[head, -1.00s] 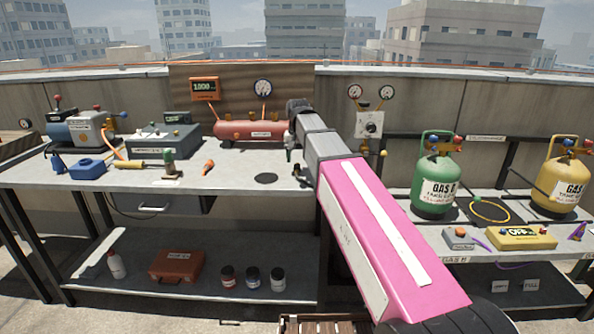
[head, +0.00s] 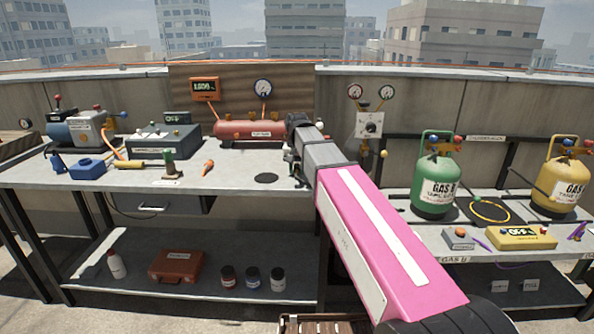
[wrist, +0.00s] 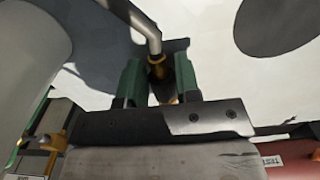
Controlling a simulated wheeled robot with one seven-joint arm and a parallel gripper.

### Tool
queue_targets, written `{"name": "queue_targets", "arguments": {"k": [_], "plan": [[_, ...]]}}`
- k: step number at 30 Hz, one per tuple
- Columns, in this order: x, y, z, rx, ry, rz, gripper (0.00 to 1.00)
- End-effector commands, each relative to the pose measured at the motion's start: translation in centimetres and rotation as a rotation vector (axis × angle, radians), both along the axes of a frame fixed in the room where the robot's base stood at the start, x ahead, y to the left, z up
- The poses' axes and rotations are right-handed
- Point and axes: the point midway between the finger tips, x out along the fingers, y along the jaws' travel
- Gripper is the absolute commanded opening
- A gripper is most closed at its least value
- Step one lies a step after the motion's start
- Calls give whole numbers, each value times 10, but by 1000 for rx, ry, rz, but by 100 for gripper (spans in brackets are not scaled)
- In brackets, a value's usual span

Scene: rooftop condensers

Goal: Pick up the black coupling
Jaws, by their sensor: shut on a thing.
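My gripper (wrist: 160,83) has green fingers. In the wrist view they are closed in on a small dark, brass-collared fitting (wrist: 157,69), which I take to be the black coupling. A bent grey metal pipe (wrist: 148,28) runs up from it.
A red tank (head: 245,131) stands at the back of the bench, close left of my arm. A flat black disc (head: 266,178) and an orange tool (head: 208,167) lie on the bench. Green (head: 434,185) and yellow (head: 562,190) gas cylinders stand right.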

Motion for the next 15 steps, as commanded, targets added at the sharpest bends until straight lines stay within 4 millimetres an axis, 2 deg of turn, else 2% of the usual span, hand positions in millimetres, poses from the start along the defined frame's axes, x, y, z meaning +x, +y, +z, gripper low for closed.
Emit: {"name": "queue_targets", "arguments": {"k": [8, 15], "plan": [[0, 0, 3, 0, 0, 0, 2], [1, 0, 22, 0, -2, 0, 2]]}}
